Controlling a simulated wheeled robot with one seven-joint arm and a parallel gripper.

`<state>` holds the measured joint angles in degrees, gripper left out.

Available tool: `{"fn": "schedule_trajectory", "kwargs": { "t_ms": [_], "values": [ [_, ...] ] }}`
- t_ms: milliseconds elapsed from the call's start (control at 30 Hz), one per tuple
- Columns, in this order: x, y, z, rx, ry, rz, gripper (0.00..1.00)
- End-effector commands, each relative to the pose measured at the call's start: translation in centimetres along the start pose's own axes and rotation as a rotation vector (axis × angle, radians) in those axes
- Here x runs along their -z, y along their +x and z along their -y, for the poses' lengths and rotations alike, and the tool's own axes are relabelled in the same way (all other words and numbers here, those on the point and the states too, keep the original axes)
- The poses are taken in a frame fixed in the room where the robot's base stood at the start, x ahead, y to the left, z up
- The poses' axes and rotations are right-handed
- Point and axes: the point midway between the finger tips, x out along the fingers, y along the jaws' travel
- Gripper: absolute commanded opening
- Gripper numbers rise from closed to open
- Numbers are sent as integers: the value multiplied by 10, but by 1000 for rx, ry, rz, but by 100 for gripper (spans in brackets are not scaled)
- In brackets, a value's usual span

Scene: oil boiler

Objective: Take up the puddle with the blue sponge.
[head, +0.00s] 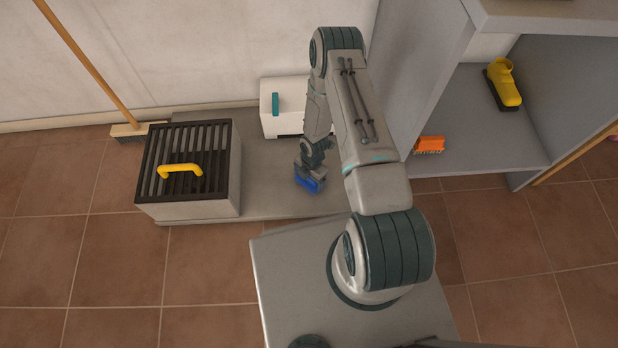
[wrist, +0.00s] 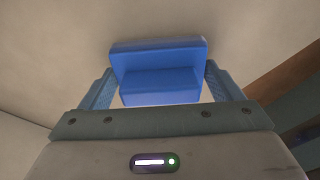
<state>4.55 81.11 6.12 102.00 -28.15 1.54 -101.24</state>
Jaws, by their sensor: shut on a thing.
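The blue sponge (head: 311,185) is between the fingers of my gripper (head: 308,174), low over the grey slab (head: 262,205) in the head view. In the wrist view the sponge (wrist: 158,72) fills the gap between the two blue-grey fingers, and my gripper (wrist: 158,90) is shut on it. Whether the sponge touches the slab I cannot tell. No puddle can be made out in either view; my arm and gripper hide part of the slab.
A box with a dark grate (head: 195,150) and yellow handle (head: 180,169) stands left. A white box (head: 284,105) is behind. Right, a grey shelf (head: 470,135) holds an orange brush (head: 430,145) and a yellow-handled brush (head: 503,84). A broom (head: 128,131) leans back left.

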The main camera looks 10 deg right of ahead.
Motion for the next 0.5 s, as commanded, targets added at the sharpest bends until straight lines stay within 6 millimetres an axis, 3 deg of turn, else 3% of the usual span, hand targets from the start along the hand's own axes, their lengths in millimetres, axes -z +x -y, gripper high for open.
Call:
{"fn": "schedule_trajectory", "kwargs": {
  "t_ms": [33, 67, 333, 500],
  "values": [
    [0, 0, 0, 0, 0, 0, 91],
    [0, 0, 0, 0, 0, 0, 100],
    [0, -3, 0, 0, 0, 0, 100],
    [0, -25, -1, -2, 1, 1, 100]
  ]
}}
